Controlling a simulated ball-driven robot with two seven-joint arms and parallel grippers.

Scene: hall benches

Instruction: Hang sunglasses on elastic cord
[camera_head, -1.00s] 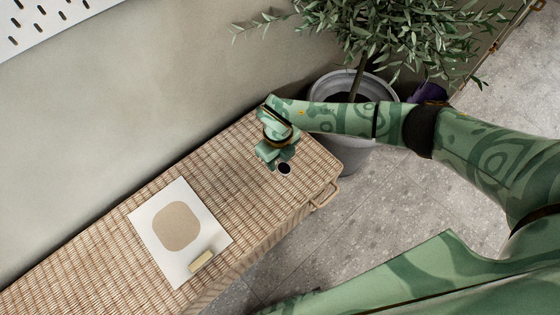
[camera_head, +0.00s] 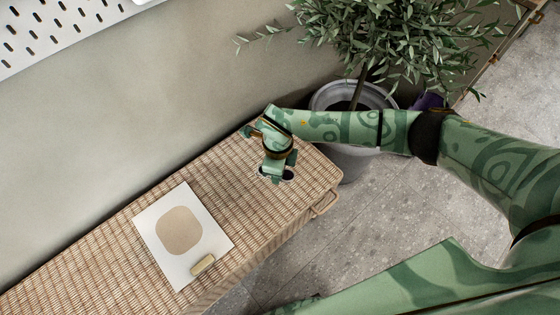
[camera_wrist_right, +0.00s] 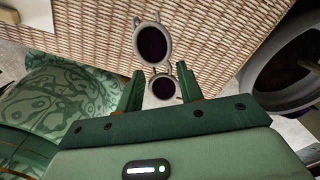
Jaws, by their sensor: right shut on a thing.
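The sunglasses (camera_wrist_right: 153,44) have dark round lenses and a pale frame. In the right wrist view they sit between the two fingers of my right gripper (camera_wrist_right: 160,88), which is shut on them. One lens reaches out beyond the fingertips and the other lies between the fingers. In the head view my right gripper (camera_head: 276,174) is over the right end of the woven bench, with dark lens edges (camera_head: 289,175) showing beside the fingers. How high it is above the bench is hard to tell. I see no elastic cord in these views. My left gripper is not in view.
The woven bench (camera_head: 120,248) bears a white sheet (camera_head: 152,222) with a beige patch and a small pale block (camera_head: 203,265). A grey pot (camera_head: 325,97) with a leafy plant stands beyond the bench's right end. A pegboard (camera_head: 60,25) hangs on the wall at upper left.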

